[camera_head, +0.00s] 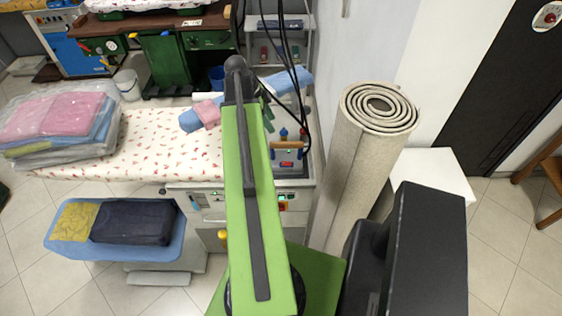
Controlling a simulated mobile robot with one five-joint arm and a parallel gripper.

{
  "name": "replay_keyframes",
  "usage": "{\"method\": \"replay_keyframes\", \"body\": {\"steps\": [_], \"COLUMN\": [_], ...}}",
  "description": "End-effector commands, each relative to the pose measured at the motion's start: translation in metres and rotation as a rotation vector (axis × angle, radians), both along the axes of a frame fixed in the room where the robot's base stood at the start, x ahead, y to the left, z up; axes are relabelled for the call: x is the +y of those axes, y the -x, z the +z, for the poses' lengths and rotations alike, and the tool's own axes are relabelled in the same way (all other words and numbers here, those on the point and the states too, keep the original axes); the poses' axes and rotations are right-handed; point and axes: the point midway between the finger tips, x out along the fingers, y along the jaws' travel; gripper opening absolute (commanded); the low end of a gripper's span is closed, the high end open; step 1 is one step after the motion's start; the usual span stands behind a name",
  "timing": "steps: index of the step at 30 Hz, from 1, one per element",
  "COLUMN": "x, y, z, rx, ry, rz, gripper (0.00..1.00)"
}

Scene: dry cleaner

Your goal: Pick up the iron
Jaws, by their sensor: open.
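The iron (287,153) appears to be the small appliance with a tan handle and a red patch, at the right end of the ironing table (150,133). It sits just right of my raised green arm and seems upright on a grey surface. My arm crosses the middle of the view and covers part of the table. My gripper cannot be made out; it seems hidden behind the arm. A dark green piece shows beside the arm, but I cannot tell whether it belongs to the gripper. Nothing is seen touching the iron.
A tall rolled carpet (352,165) stands close right of the iron. Dark cables (293,65) hang near it. Folded pink and blue cloths (204,115) lie left of my arm. Bagged laundry (58,123) covers the table's left end. A blue board (64,246) with folded clothes stands in front.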

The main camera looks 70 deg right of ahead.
Motion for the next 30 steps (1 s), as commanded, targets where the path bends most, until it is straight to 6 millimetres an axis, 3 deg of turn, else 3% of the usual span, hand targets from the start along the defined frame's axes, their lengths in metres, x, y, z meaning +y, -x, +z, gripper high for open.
{"method": "replay_keyframes", "body": {"steps": [1,12,15,22,30], "x": [-0.001,-0.011,-0.013,-0.014,-0.014], "y": [0.003,0.031,0.037,0.039,0.049], "z": [-0.017,-0.095,-0.106,-0.108,-0.152], "rx": [0.000,0.000,-0.001,-0.001,-0.001], "ry": [0.000,-0.001,-0.001,-0.001,-0.001], "rz": [-0.001,0.002,0.003,0.004,0.004], "gripper": [0.50,0.50,0.50,0.50,0.50]}}
